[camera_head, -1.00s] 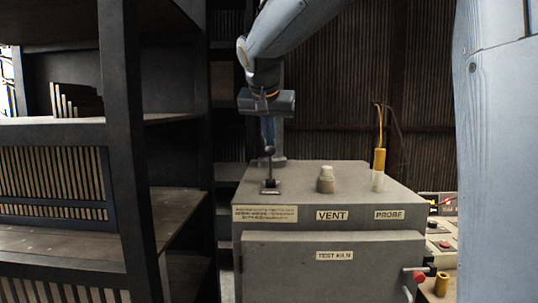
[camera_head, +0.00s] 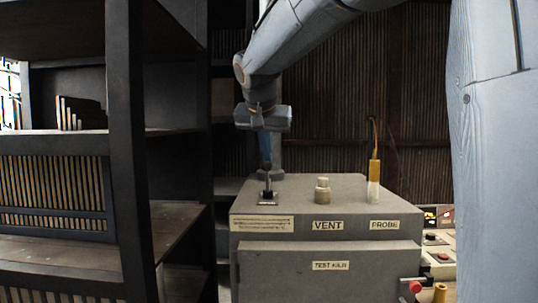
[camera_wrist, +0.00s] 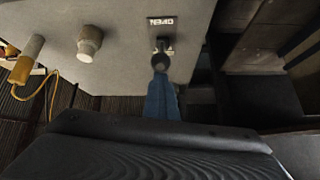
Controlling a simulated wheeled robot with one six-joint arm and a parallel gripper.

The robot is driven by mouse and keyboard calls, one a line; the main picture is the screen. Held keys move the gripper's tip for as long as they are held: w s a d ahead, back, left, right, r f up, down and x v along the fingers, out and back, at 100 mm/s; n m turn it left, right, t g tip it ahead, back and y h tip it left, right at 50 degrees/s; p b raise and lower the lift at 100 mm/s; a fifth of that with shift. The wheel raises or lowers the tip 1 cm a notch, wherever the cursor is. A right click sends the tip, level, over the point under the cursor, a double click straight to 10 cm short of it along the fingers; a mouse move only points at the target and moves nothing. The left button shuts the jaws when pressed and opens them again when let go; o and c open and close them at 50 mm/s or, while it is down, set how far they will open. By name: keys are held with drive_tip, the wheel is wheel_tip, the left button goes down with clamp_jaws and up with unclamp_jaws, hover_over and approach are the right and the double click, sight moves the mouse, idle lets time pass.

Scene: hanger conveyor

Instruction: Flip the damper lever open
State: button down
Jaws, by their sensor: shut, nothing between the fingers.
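The damper lever (camera_head: 267,185) stands on a small dark base on the top left of the grey test kiln (camera_head: 330,222). My gripper (camera_head: 266,163) is shut and empty, pointing down at the lever's top. Its blue fingers (camera_wrist: 161,78) reach right up to the knob in the wrist view and partly hide it. I cannot tell whether they touch it. The lever looks near upright in the head view.
A pale vent plug (camera_head: 322,190) and a yellow-and-white probe (camera_head: 374,175) with a cable stand on the kiln top to the right. Dark shelving (camera_head: 125,150) rises close on the left. A control panel (camera_head: 437,245) lies at the right.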

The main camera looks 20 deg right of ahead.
drive_tip(key=shift+s+a+f, duration=0.1)
drive_tip(key=shift+s+f, duration=0.25)
drive_tip(key=shift+f, duration=0.25)
wheel_tip(320, 180, up, 4)
drive_tip(key=w+d+p, duration=0.2)
drive_tip(key=w+p, duration=0.1)
drive_tip(key=s+a+r+b, duration=0.3)
drive_tip(key=s+a+r, duration=0.1)
drive_tip(key=s, duration=0.3)
drive_tip(key=shift+s+r, duration=0.3)
drive_tip(key=shift+s, duration=0.1)
